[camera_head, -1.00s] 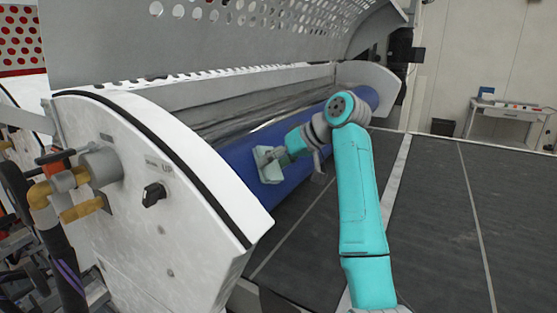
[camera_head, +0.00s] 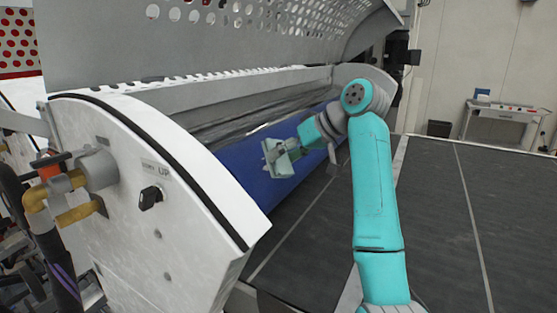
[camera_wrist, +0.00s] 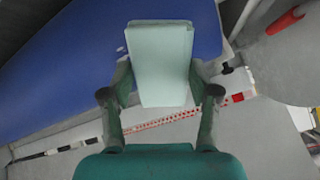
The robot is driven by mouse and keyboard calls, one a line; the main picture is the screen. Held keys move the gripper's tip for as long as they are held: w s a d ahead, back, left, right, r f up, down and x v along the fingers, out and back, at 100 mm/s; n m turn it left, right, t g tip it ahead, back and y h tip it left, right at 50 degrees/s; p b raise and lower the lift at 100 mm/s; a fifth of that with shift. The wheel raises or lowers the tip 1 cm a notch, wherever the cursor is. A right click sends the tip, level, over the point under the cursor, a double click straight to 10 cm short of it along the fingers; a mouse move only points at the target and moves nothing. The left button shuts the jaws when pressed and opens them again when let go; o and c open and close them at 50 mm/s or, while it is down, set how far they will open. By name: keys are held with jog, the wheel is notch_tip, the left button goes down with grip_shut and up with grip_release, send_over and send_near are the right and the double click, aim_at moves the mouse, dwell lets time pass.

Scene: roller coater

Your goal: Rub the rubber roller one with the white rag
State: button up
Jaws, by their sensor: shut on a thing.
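The rubber roller is the long blue cylinder (camera_head: 243,168) under the raised perforated cover, running from the white side housing to the far end. The rag is a pale, folded block (camera_wrist: 160,62) held between the two fingers of my gripper (camera_wrist: 160,95) in the wrist view. In the head view my gripper (camera_head: 280,158) is shut on the rag in front of the roller's near part. The blue roller (camera_wrist: 70,75) fills the upper left behind the rag in the wrist view. I cannot tell whether the rag touches the roller.
The white side housing (camera_head: 165,150) with a black knob and yellow pipe fittings stands at the left. The perforated cover (camera_head: 250,45) is above the roller. A dark flat bed (camera_head: 430,220) lies at the right. A small table (camera_head: 503,112) stands far back.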

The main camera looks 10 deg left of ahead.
jog(key=shift+s+d+r, duration=0.1)
jog(key=shift+d+r, duration=0.2)
jog(key=shift+d, duration=0.05)
jog(key=shift+d, duration=0.15)
jog(key=v, duration=0.2)
jog(key=shift+s+d+r, duration=0.15)
jog(key=shift+d+r, duration=0.1)
jog(key=shift+r, duration=0.05)
dwell(0.5)
jog(key=shift+x, duration=3.5)
jog(key=shift+x, duration=1)
